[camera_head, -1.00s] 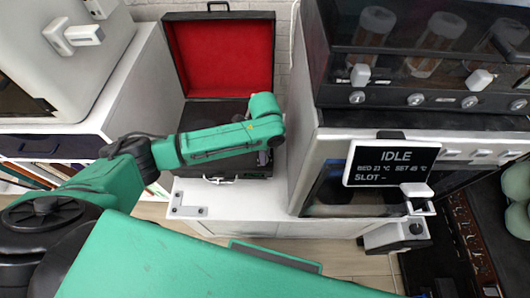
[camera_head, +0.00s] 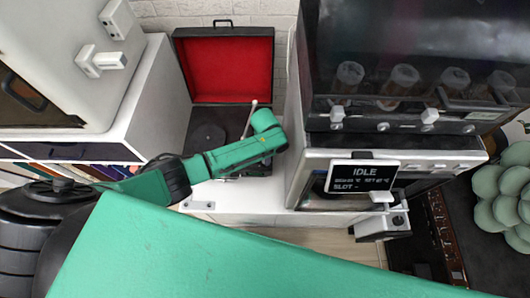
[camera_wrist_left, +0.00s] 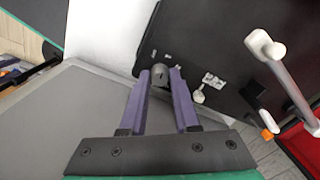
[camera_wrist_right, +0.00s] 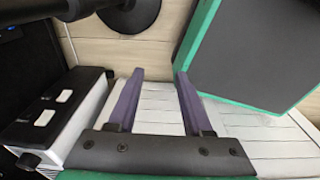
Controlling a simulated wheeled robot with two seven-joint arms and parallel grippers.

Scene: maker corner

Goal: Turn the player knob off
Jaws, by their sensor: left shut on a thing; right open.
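The record player (camera_head: 225,62) is an open black suitcase with a red-lined lid, standing on a white cabinet at the back. Its dark platter (camera_head: 208,138) and pale tonearm (camera_head: 250,118) show on the deck. In the left wrist view a small grey knob (camera_wrist_left: 160,73) sits on the black deck (camera_wrist_left: 205,60), between my left gripper's purple fingertips (camera_wrist_left: 161,76). The left gripper is shut on this knob. In the head view my green left arm hides the knob and most of that gripper. My right gripper (camera_wrist_right: 160,76) is open and empty, above the floor, seen only in its own wrist view.
A machine with an IDLE display (camera_head: 362,176) stands right of the player, close to my left arm. A white cabinet (camera_head: 75,60) stands at the left. A small white-and-black box (camera_wrist_right: 62,110) lies left of the right gripper.

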